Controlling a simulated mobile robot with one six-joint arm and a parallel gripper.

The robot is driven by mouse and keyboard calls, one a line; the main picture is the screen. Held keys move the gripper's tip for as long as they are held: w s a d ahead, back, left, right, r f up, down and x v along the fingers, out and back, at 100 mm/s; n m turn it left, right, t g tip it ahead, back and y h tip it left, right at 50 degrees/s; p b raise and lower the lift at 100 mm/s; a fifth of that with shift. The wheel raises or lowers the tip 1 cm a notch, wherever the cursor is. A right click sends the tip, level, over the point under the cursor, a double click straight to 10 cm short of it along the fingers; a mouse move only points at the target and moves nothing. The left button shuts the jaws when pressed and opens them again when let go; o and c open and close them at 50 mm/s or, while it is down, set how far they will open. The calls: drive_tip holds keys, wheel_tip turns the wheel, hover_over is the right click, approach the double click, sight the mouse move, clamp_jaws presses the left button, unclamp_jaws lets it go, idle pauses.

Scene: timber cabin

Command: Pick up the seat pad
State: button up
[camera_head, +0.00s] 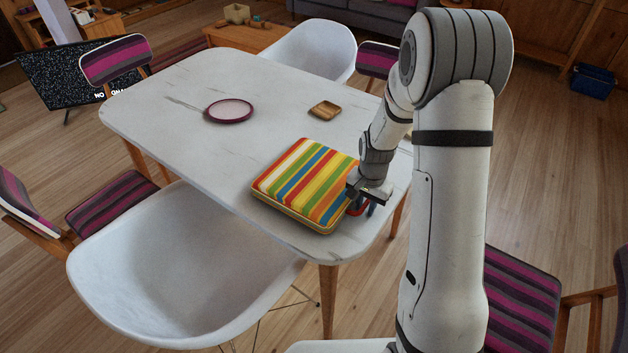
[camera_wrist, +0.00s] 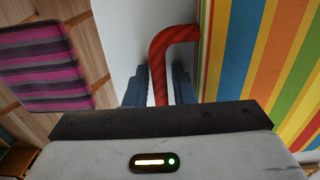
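The seat pad (camera_head: 310,183) is a square cushion with bright rainbow stripes. It lies flat on the white table near its front right corner. In the wrist view its striped face (camera_wrist: 262,60) fills the right side, and a red loop handle (camera_wrist: 160,65) sticks out from its edge. My gripper (camera_head: 364,206) is low at the pad's right edge, pointing down. In the wrist view my gripper (camera_wrist: 160,85) has its two dark fingers close on either side of the red handle, seemingly shut on it. The exact finger contact is hard to see.
The white table (camera_head: 180,140) also holds a purple-rimmed plate (camera_head: 228,111) and a small wooden dish (camera_head: 325,109). A white shell chair (camera_head: 180,270) stands in front, and another (camera_head: 312,50) behind. Striped chairs stand around, one (camera_head: 522,295) at right.

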drive_tip(key=shift+c, duration=0.4)
clamp_jaws()
drive_tip(key=shift+r, duration=0.1)
